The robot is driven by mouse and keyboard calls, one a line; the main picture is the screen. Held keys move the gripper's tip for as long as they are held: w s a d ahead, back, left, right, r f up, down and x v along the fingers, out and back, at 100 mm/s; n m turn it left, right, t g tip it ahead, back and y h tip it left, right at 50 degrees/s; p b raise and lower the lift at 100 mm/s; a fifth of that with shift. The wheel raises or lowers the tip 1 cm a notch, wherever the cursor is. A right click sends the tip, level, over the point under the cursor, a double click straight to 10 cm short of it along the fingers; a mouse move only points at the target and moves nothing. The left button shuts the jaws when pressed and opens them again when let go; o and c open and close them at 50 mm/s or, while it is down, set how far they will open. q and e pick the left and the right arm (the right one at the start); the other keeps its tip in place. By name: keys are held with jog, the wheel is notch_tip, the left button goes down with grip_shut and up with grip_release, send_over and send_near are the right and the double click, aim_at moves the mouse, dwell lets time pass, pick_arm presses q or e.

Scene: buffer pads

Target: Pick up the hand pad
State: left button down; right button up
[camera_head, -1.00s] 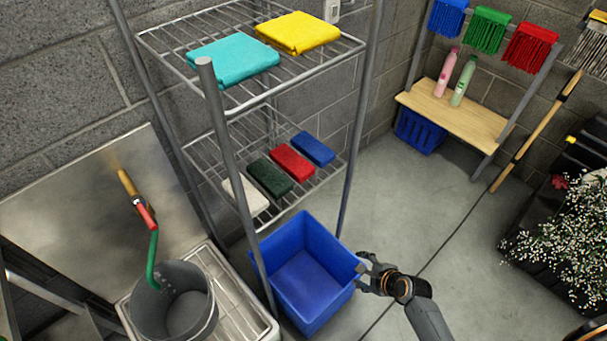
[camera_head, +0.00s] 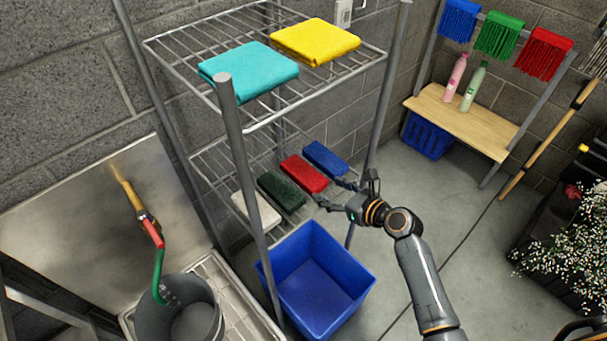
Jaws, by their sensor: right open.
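Several hand pads lie in a row on the lower wire shelf: a white pad (camera_head: 254,212), a dark green pad (camera_head: 281,191), a red pad (camera_head: 304,173) and a blue pad (camera_head: 326,158). My right gripper (camera_head: 330,191) is open and empty at the right front edge of this shelf. Its fingers point left, close to the near ends of the red and blue pads. Whether a finger touches a pad is not clear. My left gripper is not in view.
The wire rack (camera_head: 376,125) has grey posts; its upper shelf holds a teal cloth (camera_head: 247,70) and a yellow cloth (camera_head: 315,41). A blue bin (camera_head: 316,280) stands below my right gripper. A grey bucket (camera_head: 180,312) is at lower left.

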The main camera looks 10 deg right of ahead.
aim_at(316, 183)
jog(key=shift+w+a, duration=0.25)
jog(key=shift+w, duration=0.2)
jog(key=x, duration=0.4)
jog(key=shift+w+a+f, duration=0.1)
jog(key=shift+w, duration=0.15)
jog(key=c, duration=0.6)
